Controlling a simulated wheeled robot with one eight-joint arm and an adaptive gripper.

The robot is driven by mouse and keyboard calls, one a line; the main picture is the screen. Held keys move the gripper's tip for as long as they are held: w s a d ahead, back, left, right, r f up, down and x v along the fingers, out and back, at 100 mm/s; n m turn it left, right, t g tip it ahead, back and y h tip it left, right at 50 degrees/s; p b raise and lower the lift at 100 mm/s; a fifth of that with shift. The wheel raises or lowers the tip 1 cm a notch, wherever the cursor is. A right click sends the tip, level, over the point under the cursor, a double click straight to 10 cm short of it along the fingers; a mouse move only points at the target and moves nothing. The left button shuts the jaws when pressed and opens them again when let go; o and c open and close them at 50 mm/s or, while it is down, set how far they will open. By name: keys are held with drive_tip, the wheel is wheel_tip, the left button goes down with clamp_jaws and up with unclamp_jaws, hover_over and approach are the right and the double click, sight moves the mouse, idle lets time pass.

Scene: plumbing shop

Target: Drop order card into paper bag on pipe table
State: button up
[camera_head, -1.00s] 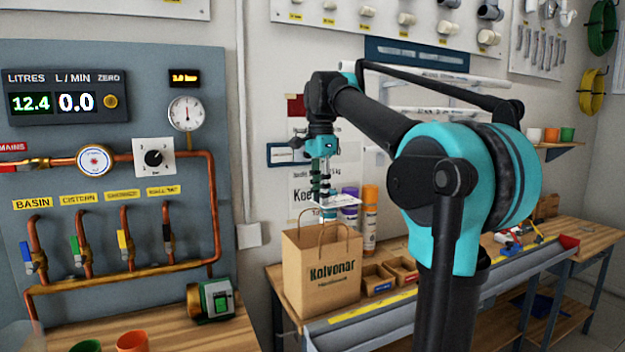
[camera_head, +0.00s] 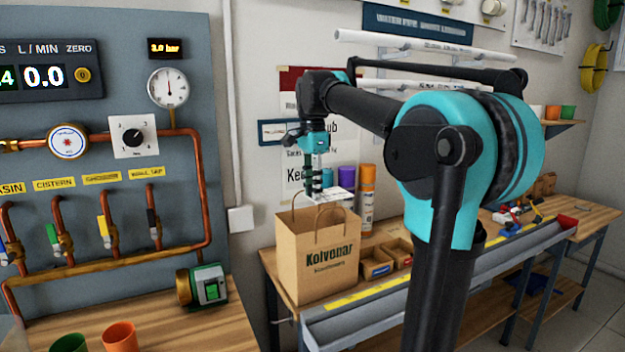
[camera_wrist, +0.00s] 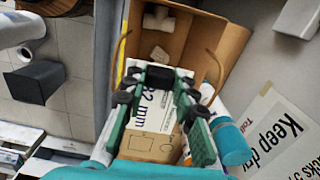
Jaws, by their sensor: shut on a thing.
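The brown paper bag (camera_head: 318,268) marked "Kolvonar" stands upright on the pipe table (camera_head: 405,297), its top open and its handles up. My gripper (camera_head: 317,193) points down just above the bag's mouth and is shut on the white order card (camera_head: 338,195). The card is held roughly flat over the bag's upper right edge. In the wrist view the card (camera_wrist: 158,106) shows "32 mm" print and a line sketch between my fingers. The open bag (camera_wrist: 225,45) lies beyond it, with pale fittings (camera_wrist: 158,20) inside. The card hides part of the mouth.
Spray cans (camera_head: 367,197) with orange and purple caps stand behind the bag. Small wooden bins (camera_head: 377,260) sit to its right. A grey trough (camera_head: 360,322) runs along the table front. The pipe test panel (camera_head: 100,110) is at left.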

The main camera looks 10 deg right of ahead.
drive_tip(key=shift+f, duration=0.15)
drive_tip(key=o, duration=1)
wheel_tip(320, 180, up, 12)
idle(0.3)
